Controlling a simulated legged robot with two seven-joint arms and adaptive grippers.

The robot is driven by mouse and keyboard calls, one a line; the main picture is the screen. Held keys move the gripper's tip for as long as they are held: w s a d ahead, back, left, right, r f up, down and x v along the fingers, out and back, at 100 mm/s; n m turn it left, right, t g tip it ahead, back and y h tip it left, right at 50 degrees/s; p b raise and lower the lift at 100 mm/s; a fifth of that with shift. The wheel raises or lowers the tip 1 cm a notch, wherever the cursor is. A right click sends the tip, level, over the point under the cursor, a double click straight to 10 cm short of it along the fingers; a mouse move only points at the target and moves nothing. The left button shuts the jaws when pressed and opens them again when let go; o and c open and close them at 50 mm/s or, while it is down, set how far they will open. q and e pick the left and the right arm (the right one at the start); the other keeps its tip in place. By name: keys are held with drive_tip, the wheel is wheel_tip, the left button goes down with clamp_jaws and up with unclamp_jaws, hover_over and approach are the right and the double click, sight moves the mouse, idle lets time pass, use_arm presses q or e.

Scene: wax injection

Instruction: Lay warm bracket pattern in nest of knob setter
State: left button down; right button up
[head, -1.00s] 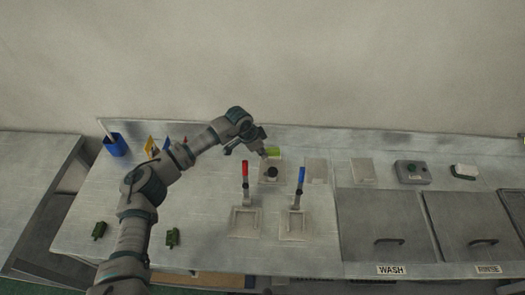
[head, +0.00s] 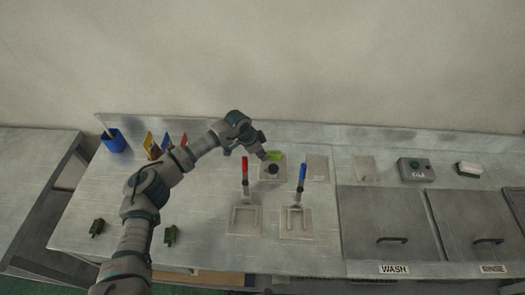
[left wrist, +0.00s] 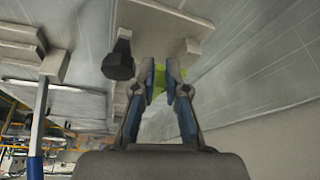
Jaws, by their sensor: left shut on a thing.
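The bright green bracket pattern (head: 274,155) is at my left gripper (head: 264,156), over the back of the pale plate (head: 264,178) with a black knob (head: 272,169). I take this plate to be the knob setter; its nest is not clear to see. In the left wrist view the left gripper (left wrist: 168,82) is shut on the green pattern (left wrist: 160,80), which shows between and beyond the fingers. The black knob (left wrist: 118,62) is beside the left finger there, apart from it. I cannot tell whether the pattern touches the plate. My right gripper is not in view.
In front stand clamps with a red handle (head: 245,170) and a blue handle (head: 302,173). Two dark green pieces (head: 97,228) (head: 171,236) lie at the left front. A blue cup (head: 114,141) stands back left. Wash and rinse lids (head: 388,223) are at right.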

sight(266, 167)
use_arm(q)
drive_tip(key=shift+d+f, duration=0.15)
drive_tip(key=shift+f, duration=0.6)
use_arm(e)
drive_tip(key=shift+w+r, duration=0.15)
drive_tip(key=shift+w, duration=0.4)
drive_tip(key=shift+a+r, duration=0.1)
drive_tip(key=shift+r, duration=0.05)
use_arm(q)
drive_tip(key=shift+s+p, duration=0.1)
drive_tip(key=shift+p, duration=0.2)
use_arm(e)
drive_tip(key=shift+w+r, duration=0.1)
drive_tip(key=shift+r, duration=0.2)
use_arm(q)
drive_tip(key=shift+p, duration=0.4)
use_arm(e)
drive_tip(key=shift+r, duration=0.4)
use_arm(q)
drive_tip(key=shift+p, duration=0.3)
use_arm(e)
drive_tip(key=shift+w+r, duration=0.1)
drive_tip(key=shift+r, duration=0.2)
use_arm(q)
drive_tip(key=shift+f+b, duration=0.5)
drive_tip(key=shift+f, duration=1.45)
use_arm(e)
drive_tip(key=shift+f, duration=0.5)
